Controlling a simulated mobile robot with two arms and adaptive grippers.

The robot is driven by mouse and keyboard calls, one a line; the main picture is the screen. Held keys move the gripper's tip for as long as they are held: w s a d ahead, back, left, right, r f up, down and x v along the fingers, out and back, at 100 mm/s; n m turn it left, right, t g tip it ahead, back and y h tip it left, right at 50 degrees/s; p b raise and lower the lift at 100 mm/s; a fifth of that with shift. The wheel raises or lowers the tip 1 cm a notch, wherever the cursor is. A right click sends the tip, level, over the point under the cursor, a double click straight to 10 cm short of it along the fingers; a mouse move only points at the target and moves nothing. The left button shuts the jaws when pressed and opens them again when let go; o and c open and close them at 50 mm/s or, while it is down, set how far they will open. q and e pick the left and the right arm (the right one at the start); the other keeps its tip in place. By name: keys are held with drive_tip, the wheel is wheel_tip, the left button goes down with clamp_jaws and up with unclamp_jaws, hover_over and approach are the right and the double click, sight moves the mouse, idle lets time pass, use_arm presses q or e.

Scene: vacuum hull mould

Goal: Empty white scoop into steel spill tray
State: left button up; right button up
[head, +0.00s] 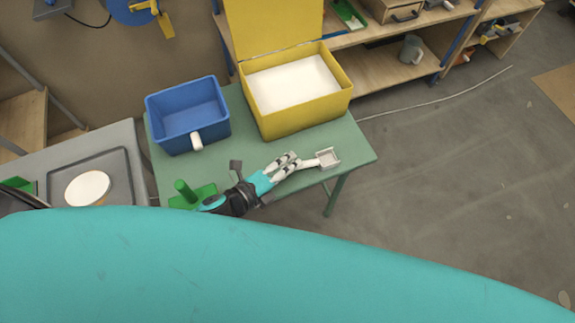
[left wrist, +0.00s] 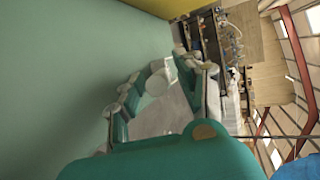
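The white scoop (head: 328,157) is over the right end of the green table in the head view, its square pan pointing right. My left gripper (head: 287,164) is around its handle, with the fingers closed on it. In the left wrist view the pale handle shows between the fingers of my left gripper (left wrist: 165,85). I cannot tell whether the pan holds anything. A grey tray (head: 122,190), which looks like the steel spill tray, is at the far left with a round white-topped piece (head: 88,188) in it. My right gripper is not in view.
A blue bin (head: 188,117) with a white cylindrical piece (head: 196,141) at its front stands on the green table (head: 240,146). Beside it is an open yellow box (head: 295,122) with white contents. A green stand (head: 187,192) is near my left arm. Shelves line the back.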

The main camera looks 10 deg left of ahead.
use_arm(q)
drive_tip(key=shift+o, duration=0.5)
drive_tip(key=shift+s+a+r, duration=0.1)
drive_tip(key=shift+s+a, duration=0.15)
drive_tip(key=shift+s, duration=0.1)
drive_tip(key=v, duration=0.6)
drive_tip(key=shift+s+a+r, duration=0.15)
drive_tip(key=shift+s, duration=0.1)
